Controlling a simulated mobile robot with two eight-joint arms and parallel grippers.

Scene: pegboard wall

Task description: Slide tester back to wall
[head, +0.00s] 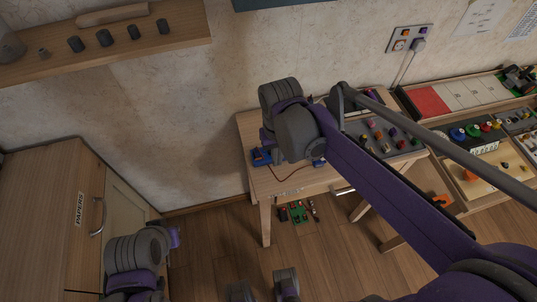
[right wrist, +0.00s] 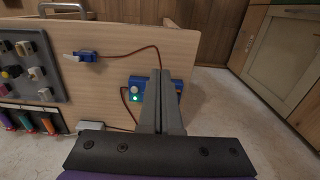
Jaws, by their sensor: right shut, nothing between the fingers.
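The tester, a blue box with a grey knob and a lit green lamp, lies on the wooden table (head: 246,128) near its left end. In the head view the tester (head: 262,157) is partly hidden behind my right wrist; it shows in the right wrist view (right wrist: 136,88), with the fingers covering its middle. A red-brown cable links it to a blue-and-white piece (right wrist: 86,56). My right gripper (right wrist: 163,76) is shut and empty, over or beside the tester; I cannot tell whether they touch. My left arm shows at lower left, but its gripper is not visible.
A grey panel with coloured knobs (head: 398,137) sits on the table's right part. A wall shelf (head: 190,35) with dark cylinders is at upper left. A wooden cabinet (head: 45,195) stands left of the table, with a gap between. Filled trays are at right.

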